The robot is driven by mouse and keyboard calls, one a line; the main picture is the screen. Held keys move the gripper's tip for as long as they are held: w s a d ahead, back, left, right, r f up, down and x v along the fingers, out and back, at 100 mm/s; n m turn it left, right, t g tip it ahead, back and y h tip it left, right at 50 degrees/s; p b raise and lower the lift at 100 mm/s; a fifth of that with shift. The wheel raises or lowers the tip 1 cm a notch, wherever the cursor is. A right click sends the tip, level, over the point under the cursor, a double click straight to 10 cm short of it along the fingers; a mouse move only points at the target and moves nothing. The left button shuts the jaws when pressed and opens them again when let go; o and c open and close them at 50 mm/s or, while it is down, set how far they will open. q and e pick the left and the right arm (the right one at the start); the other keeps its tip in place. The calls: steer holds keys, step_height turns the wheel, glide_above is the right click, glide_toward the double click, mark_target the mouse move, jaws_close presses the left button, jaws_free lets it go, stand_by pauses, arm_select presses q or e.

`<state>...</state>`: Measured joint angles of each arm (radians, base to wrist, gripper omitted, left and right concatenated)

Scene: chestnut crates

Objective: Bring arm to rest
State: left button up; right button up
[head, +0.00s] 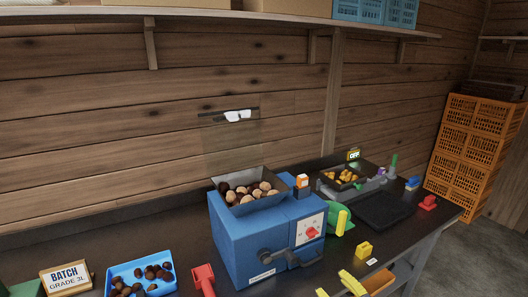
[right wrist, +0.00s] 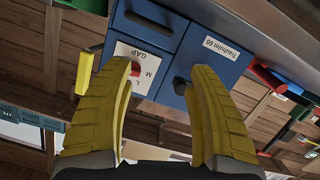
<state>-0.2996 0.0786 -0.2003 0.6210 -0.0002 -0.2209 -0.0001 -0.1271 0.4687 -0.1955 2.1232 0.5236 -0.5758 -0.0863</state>
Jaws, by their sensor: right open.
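My right gripper (head: 338,287) shows at the bottom edge of the head view, its yellow fingers in front of the blue machine and to its right. In the right wrist view my right gripper (right wrist: 162,72) is open, with nothing between its fingers. That view is upside down, and the blue machine (right wrist: 213,50) lies beyond the fingertips. The blue machine (head: 238,238) also stands mid-bench in the head view, with a black crank on its front. My left gripper is not in view.
A hopper of chestnuts (head: 243,209) tops the machine. A blue tray (head: 112,283) of dark chestnuts and a red object (head: 203,275) lie to its left. Orange crates (head: 468,148) stand far right.

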steer(key=s+d+f+g+h, duration=0.1)
steer(key=s+f+g+h, duration=0.25)
steer(key=s+f, duration=0.55)
steer(key=s+d+f+g+h, duration=0.1)
steer(key=s+d+g+h, duration=0.2)
steer(key=s, duration=0.5)
steer(key=s+d+g+h, duration=0.1)
steer(key=s+d+h, duration=0.3)
steer(key=s, duration=0.5)
steer(key=s+a+f+m+g+y, duration=0.1)
steer(key=a+f+y, duration=0.15)
steer(key=f, duration=1.35)
steer(key=s+a+f+g+y, duration=0.1)
steer(key=s+a+f+g, duration=0.15)
steer(key=f, duration=1.35)
steer(key=s+f+m+g+y, duration=0.1)
steer(key=s+f+m+g, duration=0.1)
steer(key=s+f, duration=1.8)
steer(key=shift+s+m, duration=0.4)
steer(key=shift+m, duration=0.1)
steer(key=shift+a, duration=0.1)
